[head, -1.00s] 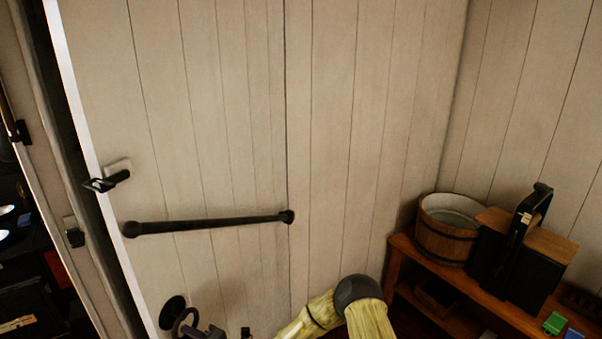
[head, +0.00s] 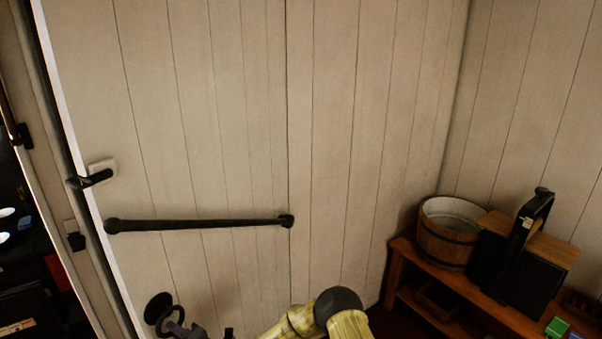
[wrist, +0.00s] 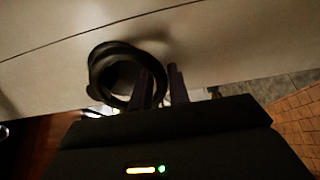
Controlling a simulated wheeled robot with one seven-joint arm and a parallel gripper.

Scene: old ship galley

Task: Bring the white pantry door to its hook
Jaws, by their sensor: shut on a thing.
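The white pantry door (head: 190,130) is a planked panel at left in the head view, with a dark bar (head: 200,224) across it. A dark hook-like fitting on a pale plate (head: 103,170) sits near its left edge. A dark catch (head: 75,241) is on the frame beside that edge. A round dark ring handle (head: 157,308) is low on the door and shows large in the wrist view (wrist: 97,72). My gripper (wrist: 160,80) is shut on the ring handle; its fingers cover part of the ring. A narrow dark gap shows between door edge and frame.
A wooden bench (head: 400,262) stands at right against the wall, bearing a wooden tub (head: 445,240) and a dark box-like device (head: 525,260). Dark shelves with small items (head: 20,270) show beyond the frame at left.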

